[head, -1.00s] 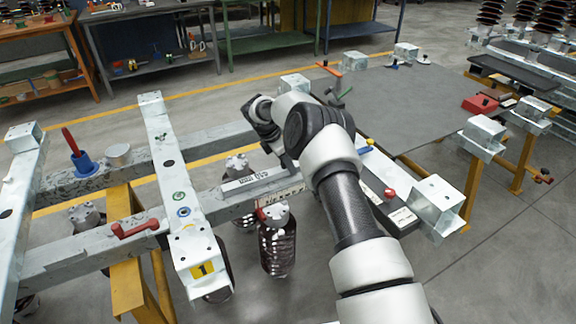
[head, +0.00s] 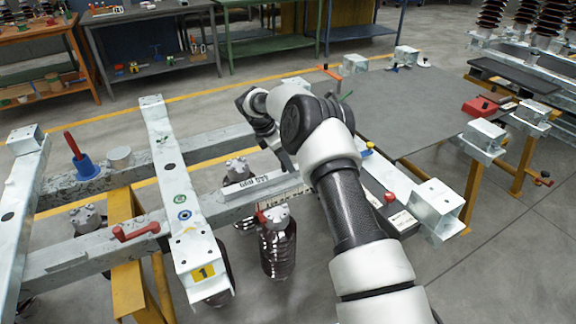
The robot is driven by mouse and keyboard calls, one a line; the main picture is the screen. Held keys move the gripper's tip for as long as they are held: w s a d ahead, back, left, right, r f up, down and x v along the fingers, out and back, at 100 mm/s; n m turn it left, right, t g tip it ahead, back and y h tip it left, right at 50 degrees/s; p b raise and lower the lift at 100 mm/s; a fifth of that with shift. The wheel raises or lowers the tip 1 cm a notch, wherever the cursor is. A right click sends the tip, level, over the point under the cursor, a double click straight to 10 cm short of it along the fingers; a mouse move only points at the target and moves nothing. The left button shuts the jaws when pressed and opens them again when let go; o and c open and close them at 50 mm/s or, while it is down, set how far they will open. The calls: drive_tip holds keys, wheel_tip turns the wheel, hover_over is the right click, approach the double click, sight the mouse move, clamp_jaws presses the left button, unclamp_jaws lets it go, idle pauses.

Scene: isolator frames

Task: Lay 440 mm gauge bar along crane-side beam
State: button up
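A pale flat bar with printed lettering (head: 240,187), which looks like a gauge bar, lies along the near grey beam (head: 70,252), just right of the plate marked 1. Its lettering is too small to read surely, so I cannot confirm 440 mm. Its right end runs behind my arm. I cannot tell whether it rests fully on the beam. A second label on the beam's side below it is partly covered. My wrist is bent down over the bar's right end. My gripper's fingers are hidden behind my arm, so its hold on the bar does not show.
A cross plate marked 1 (head: 186,210) spans both beams. A red-handled clamp (head: 136,231) and a red-handled blue tool (head: 82,158) stand left.

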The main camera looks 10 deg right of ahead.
drive_tip(key=w+v, duration=0.1)
drive_tip(key=v, duration=0.6)
wheel_tip(320, 180, up, 16)
drive_tip(key=m+t+p, duration=0.1)
drive_tip(key=m, duration=0.3)
hover_over(277, 173)
drive_tip(key=s, duration=0.8)
drive_tip(key=s+d+r+m+t+y, duration=0.1)
drive_tip(key=s+d+r+m+y, duration=0.15)
drive_tip(key=s+r+m, duration=0.6)
drive_tip(key=s+d+f+m+t+y, duration=0.1)
drive_tip(key=s+m, duration=0.4)
drive_tip(key=s, duration=0.9)
drive_tip(key=s+d+f+m+t+y, duration=0.15)
drive_tip(key=s+m, duration=0.25)
drive_tip(key=s, duration=0.9)
wheel_tip(277, 173, up, 17)
drive_tip(key=p, duration=1.6)
drive_tip(key=shift+s+a+h, duration=0.2)
drive_tip(key=shift+a+h, duration=0.1)
drive_tip(key=shift+a, duration=0.15)
